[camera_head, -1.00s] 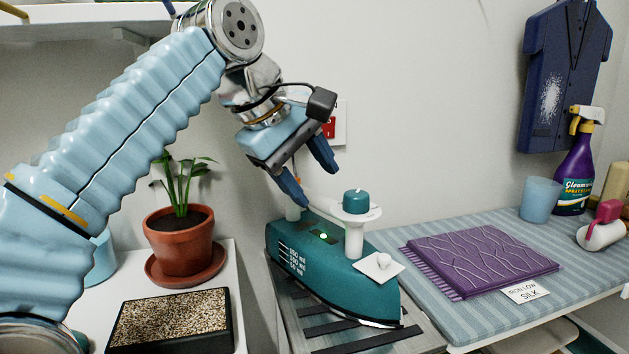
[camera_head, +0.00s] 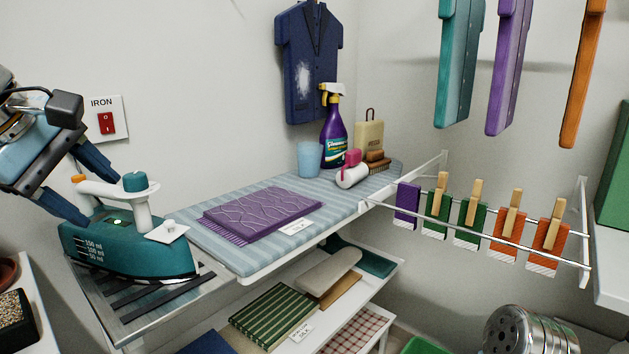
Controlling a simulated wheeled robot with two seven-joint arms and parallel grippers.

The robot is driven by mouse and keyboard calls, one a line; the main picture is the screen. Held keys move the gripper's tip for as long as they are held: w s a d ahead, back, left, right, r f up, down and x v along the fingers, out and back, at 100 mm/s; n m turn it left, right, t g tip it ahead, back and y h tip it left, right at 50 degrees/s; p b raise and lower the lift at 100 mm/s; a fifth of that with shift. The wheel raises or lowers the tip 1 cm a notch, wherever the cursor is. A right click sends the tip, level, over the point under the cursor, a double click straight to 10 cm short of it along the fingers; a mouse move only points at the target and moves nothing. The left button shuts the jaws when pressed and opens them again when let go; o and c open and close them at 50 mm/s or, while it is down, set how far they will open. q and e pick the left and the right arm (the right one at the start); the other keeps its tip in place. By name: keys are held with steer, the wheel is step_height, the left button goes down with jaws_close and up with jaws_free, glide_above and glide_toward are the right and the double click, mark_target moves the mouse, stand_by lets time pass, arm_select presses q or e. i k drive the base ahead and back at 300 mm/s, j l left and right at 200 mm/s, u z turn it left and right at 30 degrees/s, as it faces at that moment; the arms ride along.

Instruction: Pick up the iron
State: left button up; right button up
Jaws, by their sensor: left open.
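The iron (camera_head: 130,252) has a teal body with water-level marks. It stands on a slatted metal rest (camera_head: 150,302) at the left. Its white handle (camera_head: 98,188) carries a teal dial (camera_head: 135,182), and a white square plate sits near its front. My left gripper (camera_head: 98,197) is open at the rear of the handle. One blue finger shows behind the handle and one in front of it; I cannot tell whether either touches. My right gripper is not in view.
A striped ironing board (camera_head: 225,253) right of the iron holds folded purple cloth (camera_head: 262,214), a blue cup (camera_head: 308,158) and a spray bottle (camera_head: 333,130). Pegged cloths hang on a rail (camera_head: 490,240). A red switch (camera_head: 107,123) is on the wall. Folded fabrics lie on the shelf below.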

mark_target(114, 244)
steer(key=k+l, duration=0.9)
steer(key=l, duration=0.1)
